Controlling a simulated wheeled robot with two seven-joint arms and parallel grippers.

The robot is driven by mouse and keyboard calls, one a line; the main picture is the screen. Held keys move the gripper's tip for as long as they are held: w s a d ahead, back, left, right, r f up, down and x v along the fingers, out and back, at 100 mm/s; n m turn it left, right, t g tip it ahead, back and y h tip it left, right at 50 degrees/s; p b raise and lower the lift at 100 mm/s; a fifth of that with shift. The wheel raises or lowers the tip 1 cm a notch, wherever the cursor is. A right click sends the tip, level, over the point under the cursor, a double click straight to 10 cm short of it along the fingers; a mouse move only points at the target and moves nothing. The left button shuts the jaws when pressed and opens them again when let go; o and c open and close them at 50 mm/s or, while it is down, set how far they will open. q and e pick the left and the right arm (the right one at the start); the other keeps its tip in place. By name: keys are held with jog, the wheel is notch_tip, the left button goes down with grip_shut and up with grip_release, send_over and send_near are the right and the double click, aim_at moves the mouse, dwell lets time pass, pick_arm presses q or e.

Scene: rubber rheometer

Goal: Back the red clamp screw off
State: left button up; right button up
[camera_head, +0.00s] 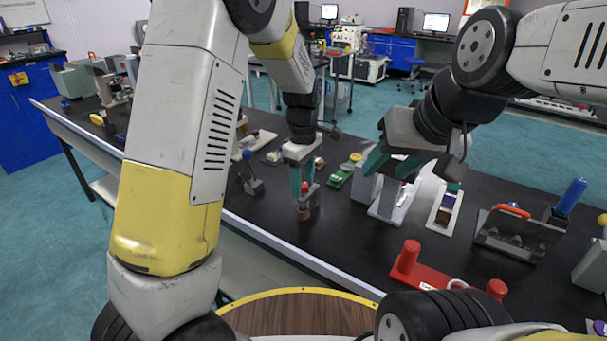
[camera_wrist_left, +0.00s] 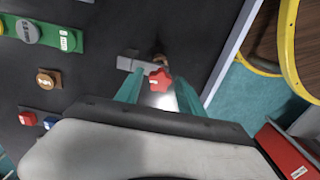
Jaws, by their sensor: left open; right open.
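The red clamp screw (camera_head: 304,187) has a star-shaped knob and sits on a small grey clamp (camera_head: 311,197) near the table's front edge. A brown round part (camera_head: 303,213) shows below it. My left gripper (camera_head: 302,181) points down over the screw, its green fingers open on either side. In the left wrist view the red knob (camera_wrist_left: 160,80) lies between the tips of the left gripper (camera_wrist_left: 158,92), and I cannot tell whether they touch it. My right gripper (camera_head: 377,158) is open and empty, raised over a white-grey device on the right.
The black tabletop left of the red tool is clear.

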pick_arm(q)
jog(key=m, duration=0.4)
jog(key=shift+m, duration=0.3)
jog(key=m, duration=0.4)
jog(key=shift+m, duration=0.4)
jog(key=m, duration=0.9)
grip_shut()
jog(key=n, duration=0.4)
jog(key=shift+n, duration=0.3)
